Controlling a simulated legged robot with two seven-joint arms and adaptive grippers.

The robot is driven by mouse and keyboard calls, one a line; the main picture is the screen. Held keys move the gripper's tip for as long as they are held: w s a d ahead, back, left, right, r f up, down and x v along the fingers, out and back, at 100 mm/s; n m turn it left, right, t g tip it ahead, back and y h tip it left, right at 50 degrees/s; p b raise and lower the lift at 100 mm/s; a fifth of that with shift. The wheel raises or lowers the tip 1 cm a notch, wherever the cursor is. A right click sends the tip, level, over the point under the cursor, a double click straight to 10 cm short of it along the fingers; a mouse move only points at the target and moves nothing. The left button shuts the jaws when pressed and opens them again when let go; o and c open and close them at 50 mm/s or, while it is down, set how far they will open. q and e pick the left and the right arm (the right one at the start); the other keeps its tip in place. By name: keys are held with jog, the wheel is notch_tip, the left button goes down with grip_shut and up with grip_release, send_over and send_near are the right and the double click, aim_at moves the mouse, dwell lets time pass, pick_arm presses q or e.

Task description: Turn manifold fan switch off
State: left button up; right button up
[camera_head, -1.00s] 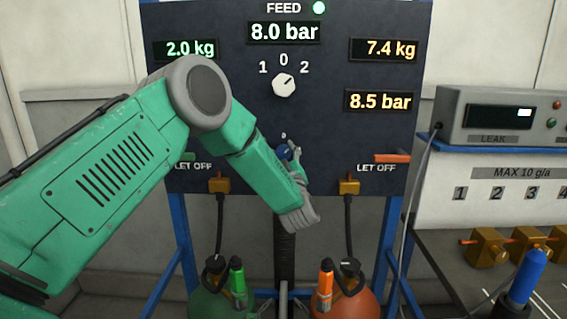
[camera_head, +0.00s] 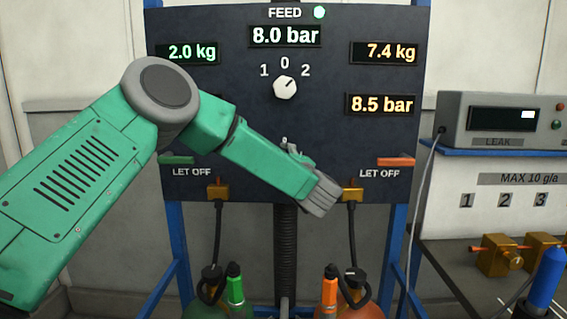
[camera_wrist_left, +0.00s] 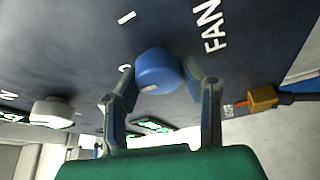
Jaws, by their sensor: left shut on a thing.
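The blue fan switch knob (camera_wrist_left: 158,68) sits on the dark panel in the left wrist view, beside the white FAN lettering (camera_wrist_left: 207,26). A position mark "1" shows near it; another mark beside the left finger is partly hidden. My left gripper (camera_wrist_left: 161,80) has one finger on each side of the knob and is shut on it. In the head view my left gripper (camera_head: 290,149) is at the lower middle of the panel, mostly behind my own green arm. The knob is hidden there. My right gripper is not in view.
The dark panel (camera_head: 230,120) carries a white feed selector (camera_head: 285,87), displays, a green lever (camera_head: 177,160) and an orange lever (camera_head: 396,161). Hoses and gas bottles stand below. A leak meter (camera_head: 500,120) and brass fittings are at the right.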

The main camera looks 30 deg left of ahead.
pick_arm(q)
jog(key=shift+d+f, duration=0.1)
jog(key=shift+f, duration=0.25)
jog(key=o, duration=0.9)
jog(key=shift+o, duration=1.2)
jog(key=shift+w, duration=0.25)
jog(key=shift+s+d+r, duration=0.1)
jog(key=shift+s+r, duration=0.05)
jog(key=shift+s, duration=0.1)
jog(key=v, duration=1.1)
jog(key=shift+d, duration=0.3)
